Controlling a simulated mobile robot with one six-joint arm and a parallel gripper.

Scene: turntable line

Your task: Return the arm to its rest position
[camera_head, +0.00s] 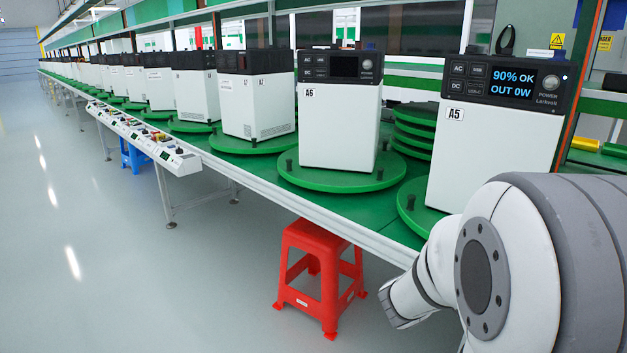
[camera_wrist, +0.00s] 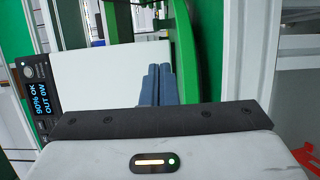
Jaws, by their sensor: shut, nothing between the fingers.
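My arm (camera_head: 500,265) fills the lower right of the head view, in front of the bench edge and the unit A5. In the wrist view, the two blue-grey fingers of my gripper (camera_wrist: 158,84) lie side by side, shut and empty. Behind them is the white side of the unit A5 (camera_wrist: 105,75), which appears turned sideways there. In the head view, the unit A5 (camera_head: 490,150) stands upright on a green turntable, its lit screen reading "90% OK OUT 0W". I cannot tell the gap between the fingers and the unit.
The unit A6 (camera_head: 338,125), its screen dark, stands on a green turntable (camera_head: 340,181) left of A5. More white units line the bench toward the back. A red stool (camera_head: 320,275) stands under the bench edge. A button panel (camera_head: 150,141) runs along the bench. The floor at left is clear.

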